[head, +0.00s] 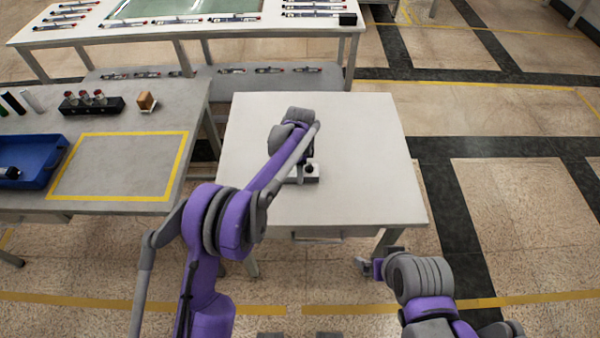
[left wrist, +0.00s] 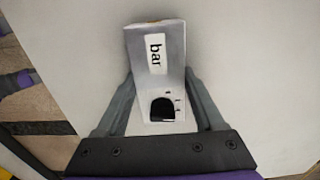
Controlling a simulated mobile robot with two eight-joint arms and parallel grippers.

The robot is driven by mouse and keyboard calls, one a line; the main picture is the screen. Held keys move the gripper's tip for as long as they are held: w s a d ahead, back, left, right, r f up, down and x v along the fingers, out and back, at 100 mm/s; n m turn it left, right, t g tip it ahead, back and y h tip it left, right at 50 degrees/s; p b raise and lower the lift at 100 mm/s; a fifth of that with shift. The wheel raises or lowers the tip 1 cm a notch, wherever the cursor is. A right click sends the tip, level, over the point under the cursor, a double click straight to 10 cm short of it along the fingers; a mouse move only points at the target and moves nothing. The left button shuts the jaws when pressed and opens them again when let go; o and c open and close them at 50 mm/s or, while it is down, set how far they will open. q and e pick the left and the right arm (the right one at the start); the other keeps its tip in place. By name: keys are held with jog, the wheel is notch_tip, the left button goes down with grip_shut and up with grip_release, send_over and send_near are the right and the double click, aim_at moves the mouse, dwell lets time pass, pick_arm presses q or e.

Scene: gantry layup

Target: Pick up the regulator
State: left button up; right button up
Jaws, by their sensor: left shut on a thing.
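The regulator (left wrist: 158,70) is a light grey box with a "bar" label and a black knob, seen in the left wrist view. My left gripper (left wrist: 160,84) is shut on it, with one finger against each long side. In the head view the regulator (head: 312,173) shows in part below my left arm, over the middle of the white table (head: 360,130). I cannot tell whether it touches the tabletop. My right gripper (head: 369,267) is low, off the table's front right corner; its fingers are too small to read.
A grey workbench (head: 120,120) on the left carries a blue bin (head: 40,150), a black rack (head: 85,105), a small brown block (head: 146,101) and a yellow-outlined area. A long bench (head: 290,30) with pen-like items stands at the back. The white table is clear around the regulator.

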pick_arm(q)
grip_shut()
notch_tip(320, 180, up, 10)
jog(key=shift+r, duration=0.1)
dwell(0.5)
